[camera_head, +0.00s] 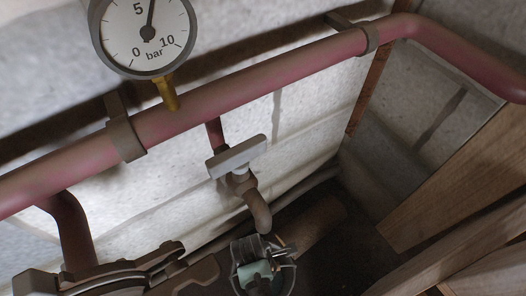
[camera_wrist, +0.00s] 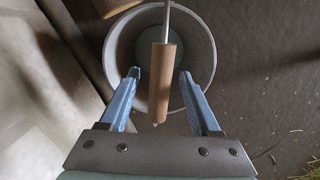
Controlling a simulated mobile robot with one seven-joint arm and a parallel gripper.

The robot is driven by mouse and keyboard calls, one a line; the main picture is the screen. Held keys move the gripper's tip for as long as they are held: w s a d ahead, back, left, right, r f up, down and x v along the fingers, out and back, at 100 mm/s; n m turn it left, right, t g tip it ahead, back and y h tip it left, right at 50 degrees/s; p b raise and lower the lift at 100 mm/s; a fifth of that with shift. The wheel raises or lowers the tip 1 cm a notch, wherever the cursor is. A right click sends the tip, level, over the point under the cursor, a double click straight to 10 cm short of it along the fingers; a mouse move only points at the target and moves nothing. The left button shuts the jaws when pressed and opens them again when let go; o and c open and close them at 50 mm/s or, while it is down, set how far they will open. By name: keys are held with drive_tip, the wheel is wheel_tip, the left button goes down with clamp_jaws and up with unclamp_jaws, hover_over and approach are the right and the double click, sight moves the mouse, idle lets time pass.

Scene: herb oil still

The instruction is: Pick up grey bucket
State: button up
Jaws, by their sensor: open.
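The grey bucket (camera_wrist: 203,55) is seen from above in the wrist view, its round mouth at the top centre. Its wooden handle grip (camera_wrist: 161,85) hangs on a metal wire and crosses the mouth toward me. My gripper (camera_wrist: 160,75) has its two blue fingers apart, one on each side of the grip, with a gap showing on both sides. The fingertips overlap the near part of the bucket mouth. In the head view, a teal part of my gripper (camera_head: 258,270) shows at the bottom centre, below the tap, with what looks like the bucket's rim around it.
A red pipe (camera_head: 230,85) with a pressure gauge (camera_head: 146,32) runs along the block wall. A tap (camera_head: 238,160) with a curved spout hangs just above my gripper. Wooden boards (camera_head: 460,185) stand at the right. Dark floor (camera_wrist: 260,70) lies open right of the bucket.

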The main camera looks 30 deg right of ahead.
drive_tip(key=shift+d+f+b, duration=0.15)
drive_tip(key=shift+f+b, duration=0.6)
drive_tip(key=shift+f, duration=0.7)
drive_tip(key=shift+f, duration=0.25)
drive_tip(key=shift+s, duration=0.1)
clamp_jaws()
idle(0.7)
